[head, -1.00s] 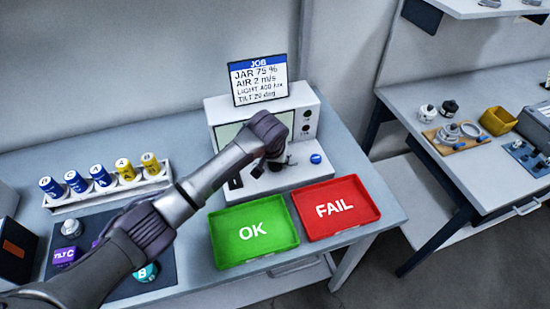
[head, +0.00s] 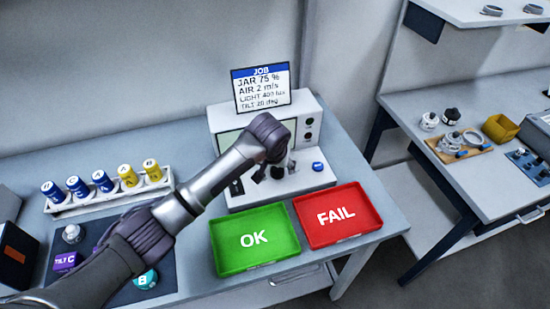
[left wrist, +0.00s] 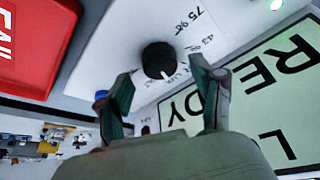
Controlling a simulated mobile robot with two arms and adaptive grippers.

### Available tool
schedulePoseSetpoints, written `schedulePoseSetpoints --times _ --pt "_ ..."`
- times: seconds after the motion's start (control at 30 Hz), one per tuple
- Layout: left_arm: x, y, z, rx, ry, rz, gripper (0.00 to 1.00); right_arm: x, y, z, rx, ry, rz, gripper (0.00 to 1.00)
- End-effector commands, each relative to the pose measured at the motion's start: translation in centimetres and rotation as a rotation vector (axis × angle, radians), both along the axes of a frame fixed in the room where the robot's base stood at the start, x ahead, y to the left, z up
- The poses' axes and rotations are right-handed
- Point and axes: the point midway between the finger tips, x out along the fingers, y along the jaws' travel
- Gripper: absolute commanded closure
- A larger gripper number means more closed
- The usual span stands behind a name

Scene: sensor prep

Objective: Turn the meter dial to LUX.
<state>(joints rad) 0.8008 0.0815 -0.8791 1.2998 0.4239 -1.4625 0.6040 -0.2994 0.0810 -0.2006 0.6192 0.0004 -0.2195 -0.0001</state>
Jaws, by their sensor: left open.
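The meter (head: 223,117) is a white box at the back of the near table, with a screen and a sloped front panel. Its black round dial (left wrist: 158,60) has a white pointer mark and printed labels around it; the labels are partly covered, so I cannot tell which one it points at. My left gripper (left wrist: 165,88) is open, its fingers on either side of and just short of the dial, seemingly not touching it. In the head view my left gripper (head: 275,170) is over the meter's front panel, and my wrist hides part of the screen. My right gripper is not in view.
A green OK tray (head: 226,268) and a red FAIL tray (head: 320,242) lie in front of the meter. A blue button (head: 318,166) is right of the gripper. A job card (head: 262,87) stands behind. A rack of several jars (head: 68,210) is at left.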

Motion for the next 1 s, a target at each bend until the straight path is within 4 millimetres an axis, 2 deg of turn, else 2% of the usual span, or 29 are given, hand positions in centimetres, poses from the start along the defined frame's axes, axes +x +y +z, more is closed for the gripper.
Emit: schedulePoseSetpoints --times 0.2,0.43,0.6,1.0 --pt "-1.7 0.4 4.5 -0.002 -0.005 -0.003 0.33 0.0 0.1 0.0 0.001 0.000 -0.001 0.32" --pt "-3.2 0.7 8.0 0.000 -0.003 -0.001 0.33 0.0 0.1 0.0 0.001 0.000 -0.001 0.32" --pt "-3.7 0.8 9.1 0.001 -0.001 -0.001 0.33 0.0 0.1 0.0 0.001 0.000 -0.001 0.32" --pt "-3.7 0.8 9.2 0.001 -0.001 -0.001 0.33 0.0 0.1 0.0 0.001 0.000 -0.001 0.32"
